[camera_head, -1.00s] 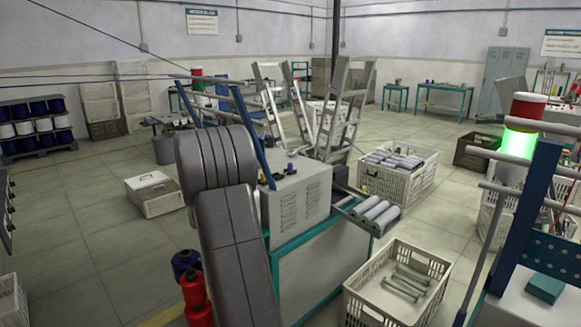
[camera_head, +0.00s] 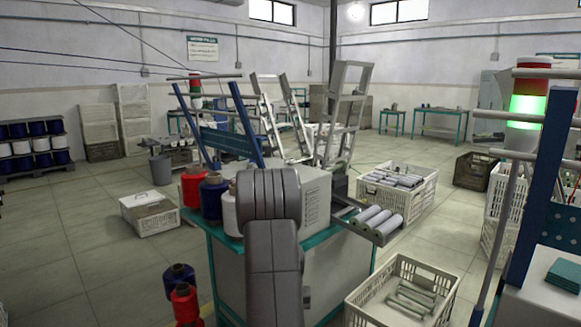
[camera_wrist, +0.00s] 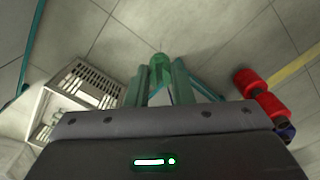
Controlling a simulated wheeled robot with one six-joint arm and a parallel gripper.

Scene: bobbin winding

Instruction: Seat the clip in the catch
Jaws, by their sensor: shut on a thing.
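In the wrist view my gripper (camera_wrist: 160,85) is shut on a small green piece with a rounded end, probably the clip (camera_wrist: 160,66). The piece sits between two teal-green fingers and juts a little past their tips. Its lower part is hidden by my gripper. Bare floor shows beyond it. In the head view my own arm covers part of the winding machine, and neither my gripper nor the clip shows there. I cannot make out the catch in either view.
A grey machine (camera_head: 316,205) stands on a teal-edged bench, with red, blue and white spools (camera_head: 212,196) on it. A white crate (camera_head: 425,268) stands at front right. Red spools (camera_wrist: 262,92) and a pale crate (camera_wrist: 70,82) flank my gripper.

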